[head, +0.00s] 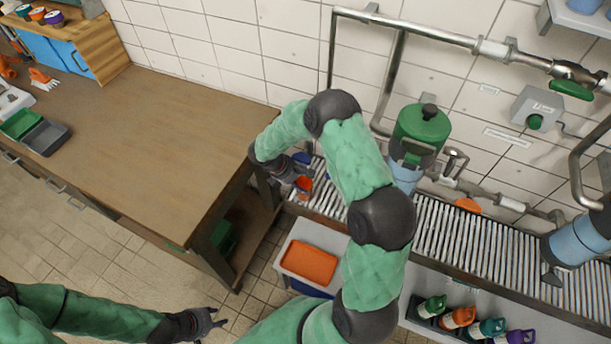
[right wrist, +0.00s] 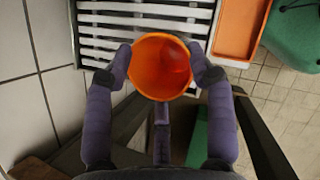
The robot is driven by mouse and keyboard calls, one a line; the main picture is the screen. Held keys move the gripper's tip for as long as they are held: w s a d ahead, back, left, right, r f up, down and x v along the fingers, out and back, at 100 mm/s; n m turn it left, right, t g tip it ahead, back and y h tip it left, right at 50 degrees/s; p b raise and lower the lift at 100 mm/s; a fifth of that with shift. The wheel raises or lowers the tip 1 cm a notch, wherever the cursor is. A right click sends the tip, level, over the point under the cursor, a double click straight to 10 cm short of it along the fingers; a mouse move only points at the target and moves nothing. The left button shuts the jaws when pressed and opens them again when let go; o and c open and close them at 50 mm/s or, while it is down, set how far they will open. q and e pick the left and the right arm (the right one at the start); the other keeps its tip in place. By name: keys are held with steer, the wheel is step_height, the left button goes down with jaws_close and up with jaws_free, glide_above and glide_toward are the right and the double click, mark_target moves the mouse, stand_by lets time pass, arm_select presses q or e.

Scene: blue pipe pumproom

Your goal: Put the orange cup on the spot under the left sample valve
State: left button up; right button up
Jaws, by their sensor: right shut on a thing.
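The orange cup (right wrist: 160,66) is between the two fingers of my right gripper (right wrist: 163,72) in the right wrist view, its open mouth facing the camera. The gripper is shut on it. In the head view the right gripper (head: 291,171) and a small part of the cup (head: 304,184) show at the left end of the slatted rack (head: 440,235), mostly hidden by my arm. A metal sample valve (head: 452,160) is on the wall pipe right of the green-topped unit. An orange piece (head: 467,204) lies below it. My left gripper (head: 212,320) is open and empty over the floor.
A wooden bench (head: 150,130) fills the left side. An orange tray (head: 308,262) sits below the rack. Several coloured bottles (head: 460,317) stand at lower right. A blue pipe (head: 580,240) stands at the rack's right. The rack's middle stretch looks clear.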

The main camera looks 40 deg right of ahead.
steer(key=d, duration=0.1)
steer(key=w+d, duration=0.1)
steer(key=d, duration=0.1)
steer(key=shift+w+d+f, duration=0.1)
steer(key=shift+w+d, duration=0.05)
steer(key=shift+w, duration=0.1)
steer(key=shift+f+b, duration=0.2)
steer(key=shift+b, duration=0.2)
steer(key=shift+f, duration=0.15)
steer(key=o, duration=1.1)
